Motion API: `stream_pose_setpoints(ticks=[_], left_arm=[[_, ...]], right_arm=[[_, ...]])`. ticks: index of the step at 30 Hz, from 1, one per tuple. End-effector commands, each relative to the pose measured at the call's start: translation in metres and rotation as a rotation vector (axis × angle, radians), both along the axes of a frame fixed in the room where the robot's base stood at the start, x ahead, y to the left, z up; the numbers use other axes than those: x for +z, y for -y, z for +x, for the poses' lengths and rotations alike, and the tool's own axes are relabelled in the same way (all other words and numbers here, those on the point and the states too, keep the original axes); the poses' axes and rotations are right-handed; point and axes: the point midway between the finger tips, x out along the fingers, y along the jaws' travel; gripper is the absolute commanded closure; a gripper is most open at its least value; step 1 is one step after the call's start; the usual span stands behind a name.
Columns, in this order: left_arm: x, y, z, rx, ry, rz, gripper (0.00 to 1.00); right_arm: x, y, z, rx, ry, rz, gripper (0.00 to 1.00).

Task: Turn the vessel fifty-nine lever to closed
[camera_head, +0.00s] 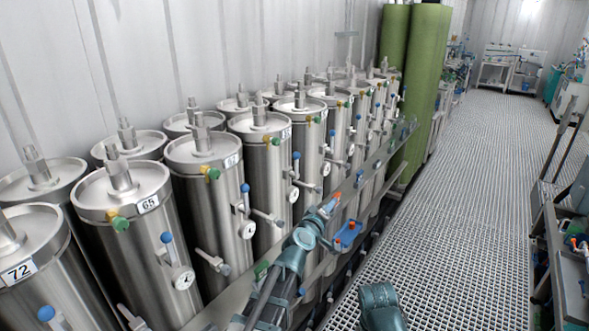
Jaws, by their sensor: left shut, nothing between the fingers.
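Several upright steel vessels stand in rows at the left, with number plates on their front rims. Plates 72 (18,271) and 65 (147,204) are readable. The plate on the third front vessel (232,160) is too small to read surely, so I cannot tell whether it is fifty-nine. That vessel (205,190) has a blue-tipped lever (245,188) standing roughly upright above a round white gauge. My left gripper (329,207) is shut and empty, in front of the vessels and to the right of this lever, apart from it.
Tall green cylinders (424,80) stand behind. The grated walkway (470,200) is clear; equipment (570,250) lines its right side.

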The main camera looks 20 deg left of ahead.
Motion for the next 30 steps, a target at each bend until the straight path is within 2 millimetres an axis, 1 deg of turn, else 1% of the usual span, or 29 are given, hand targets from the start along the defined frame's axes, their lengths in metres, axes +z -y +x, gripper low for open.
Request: stream_pose_setpoints(ticks=[1, 2, 3, 4, 6, 9, 12, 16, 22, 26, 30], left_arm=[[0.013, -0.015, 0.013, 0.087, 0.047, -0.083, 1.00], [0.020, -0.026, 0.018, 0.143, 0.072, -0.135, 1.00], [0.026, -0.041, 0.023, 0.218, 0.100, -0.199, 1.00], [0.029, -0.052, 0.025, 0.272, 0.116, -0.245, 1.00], [0.033, -0.076, 0.028, 0.387, 0.143, -0.337, 1.00], [0.031, -0.102, 0.027, 0.518, 0.160, -0.436, 1.00], [0.026, -0.118, 0.024, 0.604, 0.164, -0.497, 1.00], [0.023, -0.126, 0.022, 0.654, 0.164, -0.528, 1.00], [0.022, -0.128, 0.023, 0.657, 0.164, -0.531, 1.00], [0.022, -0.131, 0.030, 0.657, 0.164, -0.530, 1.00], [0.022, -0.137, 0.046, 0.656, 0.164, -0.530, 1.00]], right_arm=[[0.000, 0.000, 0.000, 0.000, 0.000, 0.000, 0.50], [0.000, 0.000, 0.000, 0.000, 0.000, 0.000, 0.50], [0.000, 0.000, 0.000, 0.000, 0.000, 0.000, 0.50], [0.000, 0.000, 0.000, 0.000, 0.000, 0.000, 0.50], [0.000, 0.000, 0.000, 0.000, 0.000, 0.000, 0.50], [0.000, 0.000, 0.000, 0.000, 0.000, 0.000, 0.50], [0.000, 0.000, 0.000, 0.000, 0.000, 0.000, 0.50], [0.000, 0.000, 0.000, 0.000, 0.000, 0.000, 0.50], [0.000, 0.000, 0.000, 0.000, 0.000, 0.000, 0.50], [0.000, 0.000, 0.000, 0.000, 0.000, 0.000, 0.50], [0.000, 0.000, 0.000, 0.000, 0.000, 0.000, 0.50]])
